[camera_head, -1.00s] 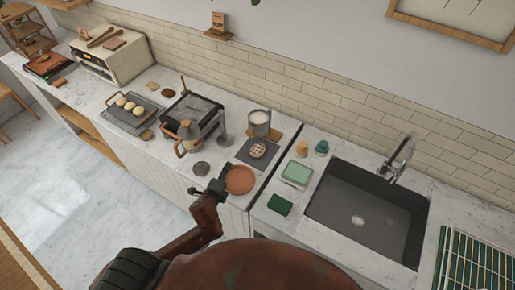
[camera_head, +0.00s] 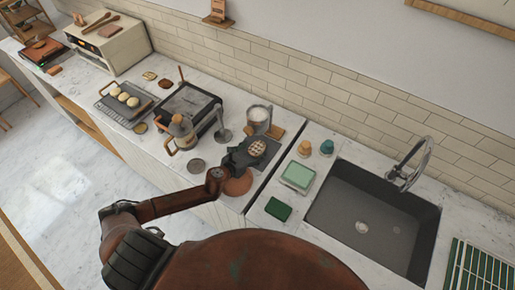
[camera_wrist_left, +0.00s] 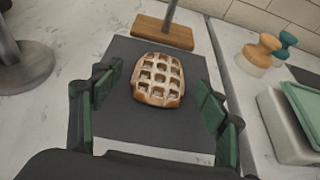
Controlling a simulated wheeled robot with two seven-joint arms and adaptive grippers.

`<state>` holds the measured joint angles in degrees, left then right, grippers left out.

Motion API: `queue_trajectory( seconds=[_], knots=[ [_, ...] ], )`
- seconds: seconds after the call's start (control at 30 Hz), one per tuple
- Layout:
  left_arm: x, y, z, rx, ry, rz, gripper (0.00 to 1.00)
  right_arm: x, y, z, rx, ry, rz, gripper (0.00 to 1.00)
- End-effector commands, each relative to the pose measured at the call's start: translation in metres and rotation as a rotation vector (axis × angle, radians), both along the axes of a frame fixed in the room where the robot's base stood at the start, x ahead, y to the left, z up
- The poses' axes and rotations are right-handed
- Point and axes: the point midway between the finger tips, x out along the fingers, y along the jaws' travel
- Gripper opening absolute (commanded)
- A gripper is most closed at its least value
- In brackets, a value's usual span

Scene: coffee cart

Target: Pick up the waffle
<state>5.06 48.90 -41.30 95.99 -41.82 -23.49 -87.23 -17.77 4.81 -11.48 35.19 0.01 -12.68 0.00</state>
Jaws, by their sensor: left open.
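The waffle (camera_head: 257,148) is a golden grid-patterned piece, pale on top, lying flat on a dark square mat (camera_head: 270,157). In the left wrist view the waffle (camera_wrist_left: 158,79) shows just beyond and between the fingers. My left gripper (camera_head: 243,155) is open and empty, at the near left edge of the mat. In the left wrist view its green-padded fingers (camera_wrist_left: 158,100) stand wide apart on either side, with the waffle untouched. My right gripper is not in view.
A terracotta plate (camera_head: 238,187) is partly hidden under my left arm. A metal pitcher (camera_head: 258,117) stands on a wooden board behind the mat. A metal stand (camera_wrist_left: 22,65) is to the left. The sink (camera_head: 372,212) and a green container (camera_head: 298,176) lie right.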

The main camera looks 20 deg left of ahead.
Motion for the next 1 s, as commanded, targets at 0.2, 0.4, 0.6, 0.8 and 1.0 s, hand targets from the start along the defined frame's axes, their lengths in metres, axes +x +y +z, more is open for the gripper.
queue_trajectory(
  seconds=[0.2,0.4,0.6,0.8,1.0],
  knots=[
    [0.019,-0.004,-0.009,0.000,0.001,-0.001,0.68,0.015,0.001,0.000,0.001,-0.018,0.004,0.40],
    [0.019,-0.005,-0.009,-0.001,0.001,-0.003,0.68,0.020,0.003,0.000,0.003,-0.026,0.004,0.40],
    [0.019,-0.005,-0.008,-0.001,0.001,-0.003,0.55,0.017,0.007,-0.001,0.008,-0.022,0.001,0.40],
    [0.019,-0.005,-0.008,-0.001,0.001,-0.003,0.41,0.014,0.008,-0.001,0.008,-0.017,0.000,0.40],
    [0.019,-0.005,-0.008,-0.001,0.001,-0.003,0.28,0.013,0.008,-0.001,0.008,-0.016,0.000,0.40]
  ],
)
